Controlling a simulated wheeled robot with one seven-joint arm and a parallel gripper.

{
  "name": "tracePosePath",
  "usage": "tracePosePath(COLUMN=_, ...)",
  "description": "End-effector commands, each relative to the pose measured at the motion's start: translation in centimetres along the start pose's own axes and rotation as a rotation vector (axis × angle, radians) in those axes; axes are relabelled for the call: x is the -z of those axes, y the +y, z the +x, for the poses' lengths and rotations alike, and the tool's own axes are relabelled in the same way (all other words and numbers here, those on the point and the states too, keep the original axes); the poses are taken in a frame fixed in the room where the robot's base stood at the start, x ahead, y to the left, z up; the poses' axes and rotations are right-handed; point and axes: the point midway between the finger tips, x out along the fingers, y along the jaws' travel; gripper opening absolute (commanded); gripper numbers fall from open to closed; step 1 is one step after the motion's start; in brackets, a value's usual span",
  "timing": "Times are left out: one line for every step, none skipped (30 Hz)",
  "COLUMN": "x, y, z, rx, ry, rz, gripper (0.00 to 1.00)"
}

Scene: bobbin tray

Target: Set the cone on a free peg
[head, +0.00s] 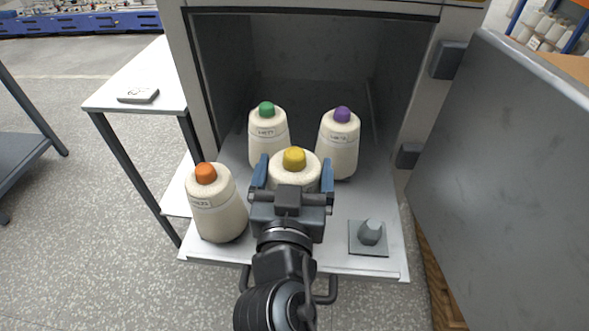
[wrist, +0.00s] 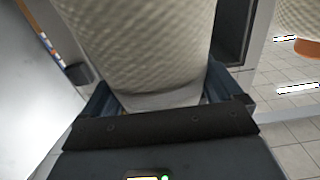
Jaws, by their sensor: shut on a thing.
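My gripper (head: 294,172) is shut on a cream cone with a yellow top (head: 294,160), with one blue finger on each side. The held cone is upright over the middle of the tray; its lower end is hidden by my gripper, so I cannot tell its height. It fills the upper middle of the wrist view (wrist: 140,45). A bare grey peg (head: 371,232) on a square base is at the tray's front right, to the right of my gripper. The pale tray (head: 340,262) sticks out of the cabinet.
The orange-topped cone (head: 218,210) stands front left, the green-topped cone (head: 268,140) back left, and the purple-topped cone (head: 339,148) back right. An open grey door (head: 500,170) is on the right. A white side table (head: 140,75) stands left, holding a small flat item (head: 138,95).

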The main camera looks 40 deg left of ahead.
Motion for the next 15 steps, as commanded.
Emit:
tracePosePath(x=0.0, y=0.0, z=0.0, rx=0.000, ry=0.002, rz=0.000, gripper=0.26)
tracePosePath(x=-0.1, y=0.0, z=0.0, rx=0.000, ry=0.002, rz=0.000, gripper=0.26)
tracePosePath(x=-0.2, y=0.0, z=0.0, rx=0.000, ry=0.002, rz=0.000, gripper=0.26)
tracePosePath(x=-0.2, y=0.0, z=0.0, rx=0.000, ry=0.002, rz=0.000, gripper=0.26)
tracePosePath(x=-0.3, y=0.0, z=0.0, rx=0.000, ry=0.002, rz=0.000, gripper=0.26)
tracePosePath(x=-0.4, y=0.0, z=0.0, rx=0.000, ry=0.002, rz=0.000, gripper=0.26)
tracePosePath(x=-0.5, y=0.0, z=0.0, rx=0.000, ry=0.002, rz=0.000, gripper=0.26)
tracePosePath(x=-0.5, y=0.0, z=0.0, rx=0.000, ry=0.002, rz=0.000, gripper=0.26)
tracePosePath(x=-0.6, y=0.0, z=0.0, rx=0.000, ry=0.002, rz=0.000, gripper=0.26)
tracePosePath(x=-0.7, y=0.0, z=0.0, rx=0.000, ry=0.002, rz=0.000, gripper=0.26)
tracePosePath(x=-0.8, y=0.0, z=0.0, rx=0.000, ry=0.003, rz=0.000, gripper=0.26)
tracePosePath(x=-0.8, y=0.0, z=0.0, rx=0.000, ry=0.003, rz=0.000, gripper=0.26)
tracePosePath(x=-0.9, y=0.0, z=0.0, rx=0.000, ry=0.003, rz=0.000, gripper=0.26)
tracePosePath(x=-1.0, y=0.0, z=0.0, rx=0.000, ry=0.003, rz=0.000, gripper=0.26)
tracePosePath(x=-1.0, y=0.0, z=0.0, rx=0.000, ry=0.003, rz=0.000, gripper=0.26)
